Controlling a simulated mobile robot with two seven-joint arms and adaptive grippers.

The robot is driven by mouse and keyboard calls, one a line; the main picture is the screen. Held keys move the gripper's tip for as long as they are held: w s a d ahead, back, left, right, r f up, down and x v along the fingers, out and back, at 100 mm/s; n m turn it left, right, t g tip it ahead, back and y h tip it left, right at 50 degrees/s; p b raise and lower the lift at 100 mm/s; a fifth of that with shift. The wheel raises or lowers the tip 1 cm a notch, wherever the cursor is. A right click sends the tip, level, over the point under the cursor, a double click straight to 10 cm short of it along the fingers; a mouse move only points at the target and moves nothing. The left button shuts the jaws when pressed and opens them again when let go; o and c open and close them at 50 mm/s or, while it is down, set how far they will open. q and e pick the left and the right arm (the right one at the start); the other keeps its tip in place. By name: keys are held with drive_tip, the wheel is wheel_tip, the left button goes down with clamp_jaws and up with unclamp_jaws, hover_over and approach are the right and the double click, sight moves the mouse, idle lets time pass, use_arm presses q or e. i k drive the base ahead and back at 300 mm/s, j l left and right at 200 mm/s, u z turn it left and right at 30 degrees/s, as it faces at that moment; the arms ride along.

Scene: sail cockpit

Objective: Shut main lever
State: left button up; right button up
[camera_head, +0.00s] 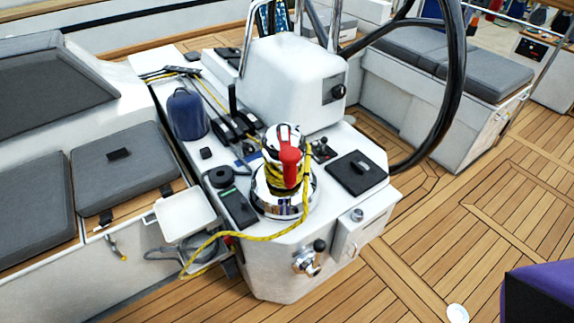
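A row of black rope-clutch levers (222,130) sits on the white cockpit console (330,215), behind the chrome winch (284,195) and right of a dark blue bag-like item (187,114). One black lever (232,98) stands upright at the back of the row, while those in front lie low. No label is readable, so I cannot tell for certain which is the main lever. Neither of my grippers is in view, and nothing touches the levers.
A red handle (289,165) tops the winch, with yellow rope (262,238) wrapped around it and trailing down left. The black steering wheel (455,90) rises right of the white pedestal (291,80). Teak floor (430,250) is mostly clear; a purple-and-black object (540,298) fills the lower right corner.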

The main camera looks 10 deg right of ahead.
sight(231, 88)
drive_tip(key=i+j+z, duration=0.15)
drive_tip(key=j, duration=0.2)
drive_tip(key=i+j+z, duration=0.15)
drive_tip(key=j, duration=0.2)
drive_tip(key=i+j+z, duration=0.1)
drive_tip(key=j, duration=0.3)
drive_tip(key=i+j+z, duration=0.15)
drive_tip(key=j, duration=0.25)
drive_tip(key=i+j+z, duration=0.15)
drive_tip(key=j, duration=0.25)
